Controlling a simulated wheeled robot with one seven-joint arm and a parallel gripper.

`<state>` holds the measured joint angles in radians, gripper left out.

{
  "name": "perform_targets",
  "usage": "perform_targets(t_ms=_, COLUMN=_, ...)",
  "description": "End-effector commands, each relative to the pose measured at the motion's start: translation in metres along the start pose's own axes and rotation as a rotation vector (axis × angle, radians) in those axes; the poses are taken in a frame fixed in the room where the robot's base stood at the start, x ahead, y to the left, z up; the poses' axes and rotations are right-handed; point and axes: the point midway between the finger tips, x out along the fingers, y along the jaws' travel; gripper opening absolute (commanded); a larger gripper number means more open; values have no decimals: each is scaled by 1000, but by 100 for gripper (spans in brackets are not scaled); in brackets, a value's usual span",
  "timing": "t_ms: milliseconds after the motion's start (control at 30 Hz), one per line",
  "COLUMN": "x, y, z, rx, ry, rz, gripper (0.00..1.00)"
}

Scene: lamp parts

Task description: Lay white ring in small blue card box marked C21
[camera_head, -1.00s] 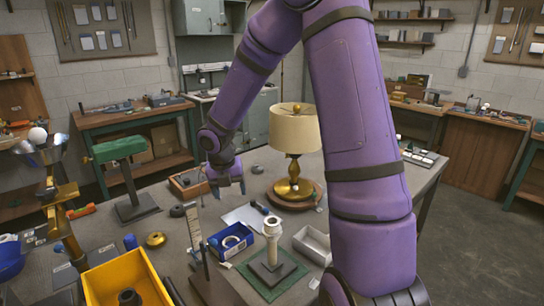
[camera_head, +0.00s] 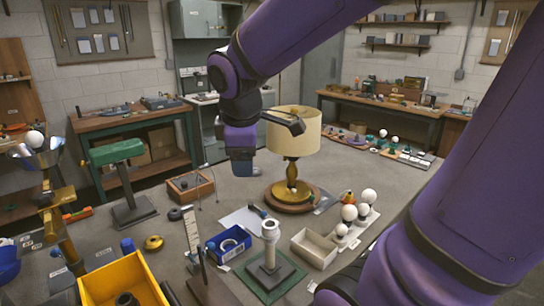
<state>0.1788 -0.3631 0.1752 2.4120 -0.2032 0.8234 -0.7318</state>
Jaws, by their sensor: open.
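A small blue box (camera_head: 245,234) stands on the table, left of a pale post. I cannot read any C21 mark. The pale post (camera_head: 269,250) stands upright on a dark square base and has a white round top (camera_head: 270,228). My gripper (camera_head: 241,172) points down above the back of the table, just left of the lamp and well behind the blue box. It is open; I see nothing held in it, though its fingertips are small in view.
A brass lamp with a cream shade (camera_head: 293,132) stands close to my gripper. An open pale box (camera_head: 315,248) and white bulbs (camera_head: 349,213) are right of the post. A yellow bin (camera_head: 120,280) is at front left. A wooden tray (camera_head: 190,187) lies behind the blue box.

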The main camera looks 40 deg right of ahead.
Motion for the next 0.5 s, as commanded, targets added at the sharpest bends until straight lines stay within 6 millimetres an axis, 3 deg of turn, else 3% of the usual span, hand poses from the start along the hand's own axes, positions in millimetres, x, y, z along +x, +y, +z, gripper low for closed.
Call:
perform_targets(t_ms=200, x=-36, y=-32, z=21, rx=361, ry=104, rz=0, gripper=71)
perform_targets(t_ms=500, x=-64, y=-69, z=47, rx=776, ry=237, rz=-81, gripper=71)
